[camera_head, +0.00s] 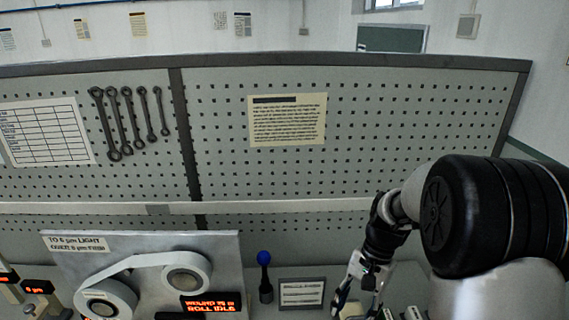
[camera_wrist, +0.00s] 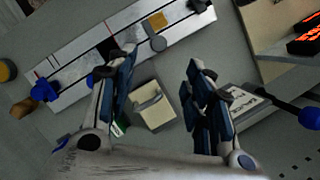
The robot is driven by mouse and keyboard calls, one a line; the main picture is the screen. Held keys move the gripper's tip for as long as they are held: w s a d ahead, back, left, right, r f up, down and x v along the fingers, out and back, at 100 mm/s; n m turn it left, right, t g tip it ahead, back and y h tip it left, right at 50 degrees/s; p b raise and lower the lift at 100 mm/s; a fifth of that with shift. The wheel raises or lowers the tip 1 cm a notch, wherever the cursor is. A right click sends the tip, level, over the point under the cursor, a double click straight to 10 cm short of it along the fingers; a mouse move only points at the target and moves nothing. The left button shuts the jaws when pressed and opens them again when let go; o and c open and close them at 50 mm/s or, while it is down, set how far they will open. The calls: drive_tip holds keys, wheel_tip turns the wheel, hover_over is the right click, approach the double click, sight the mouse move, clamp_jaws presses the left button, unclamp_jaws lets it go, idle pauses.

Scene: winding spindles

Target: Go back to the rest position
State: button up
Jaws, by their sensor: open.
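My gripper (camera_head: 358,292) hangs at the lower right in the head view, in front of the pegboard and over the bench. In the wrist view my gripper (camera_wrist: 160,72) has its two blue-and-black fingers spread wide apart, with nothing held between them. A small beige block (camera_wrist: 153,106) shows beyond the gap between the fingers, on the grey surface below. The winding panel (camera_head: 222,255) with two white rolls (camera_head: 186,272) stands at the lower left in the head view. Its lit display (camera_head: 211,303) reads partly as "ROLL IDLE".
A blue-topped post (camera_head: 264,275) and a labelled plate (camera_head: 302,292) stand between the panel and my gripper. The pegboard (camera_head: 400,120) rises behind the bench, with several wrenches (camera_head: 125,120).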

drive_tip(key=s+a+r+n+t+h+b, duration=0.2)
drive_tip(key=s+a+r+n+t, duration=0.15)
drive_tip(key=s+r, duration=0.65)
drive_tip(key=s+r+n+t, duration=0.2)
drive_tip(key=s+n+t, duration=0.1)
drive_tip(key=s, duration=0.6)
drive_tip(key=shift+r+n+t+h+b, duration=0.35)
drive_tip(key=shift+n+h+b, duration=0.1)
drive_tip(key=shift+n, duration=0.4)
